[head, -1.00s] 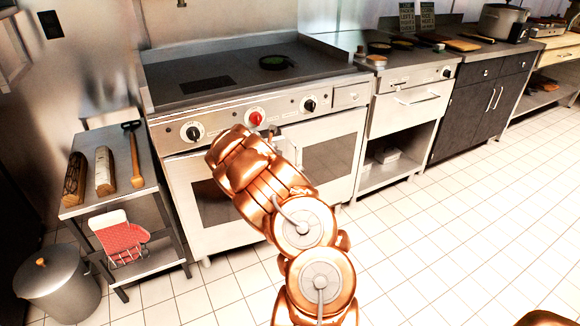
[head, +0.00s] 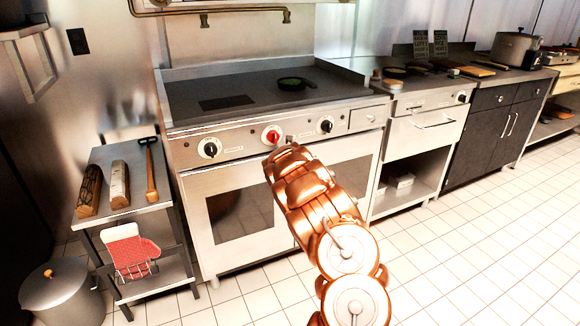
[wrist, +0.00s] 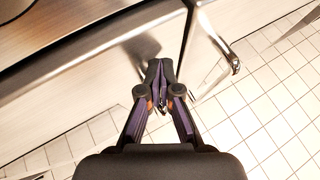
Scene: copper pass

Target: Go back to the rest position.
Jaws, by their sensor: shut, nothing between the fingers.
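My gripper (wrist: 160,85) shows in the wrist view with its dark fingers closed together and nothing between them. A metal bar handle and a pale panel lie beyond the fingertips, with tiled floor to the right and below. In the head view my copper arm reaches up in front of the stove (head: 280,170), and the gripper itself is hidden behind the arm. The stove's red knob (head: 271,135) shows just left of the top of the arm. I cannot tell how far the fingers are from the stove front.
A side table (head: 133,206) with two logs and a brush-like tool stands left of the stove, a red mitt (head: 131,250) below. A lidded metal bin (head: 62,292) stands at lower left. A black pan (head: 291,83) sits on the stove. Tiled floor at right is clear.

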